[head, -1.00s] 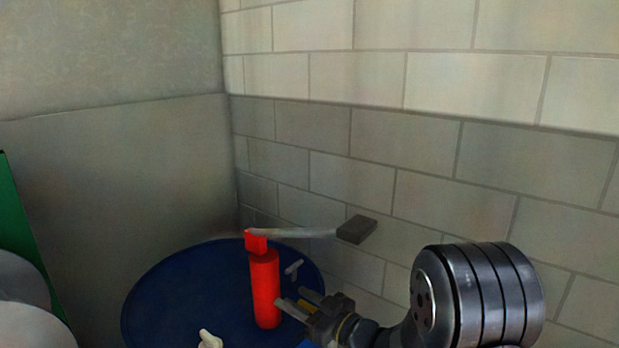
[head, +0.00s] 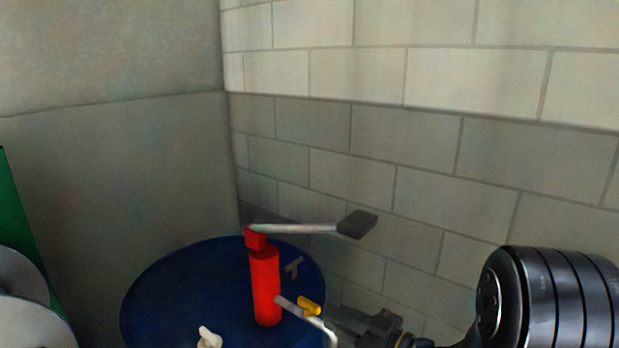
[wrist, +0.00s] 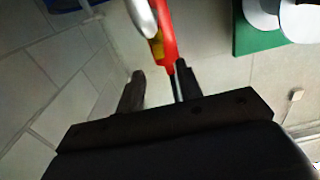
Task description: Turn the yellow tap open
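The yellow tap (head: 309,306) sits on the silver spout (head: 290,307) of a red pump (head: 265,285). The pump stands upright on a blue drum (head: 185,285). My gripper (head: 340,320) is just right of the tap, apart from it and partly behind the bent spout. In the wrist view my gripper (wrist: 158,78) has its two fingers apart with nothing held between them. The yellow tap (wrist: 157,48) shows small beyond the fingers, between the silver spout and the red pump (wrist: 168,28).
The pump's long lever with a dark grip (head: 357,224) reaches right above my gripper. A grey T-shaped piece (head: 293,267) and a cream fitting (head: 209,338) are on the drum top. A block wall (head: 430,180) stands close behind. White round objects (head: 30,310) are at left.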

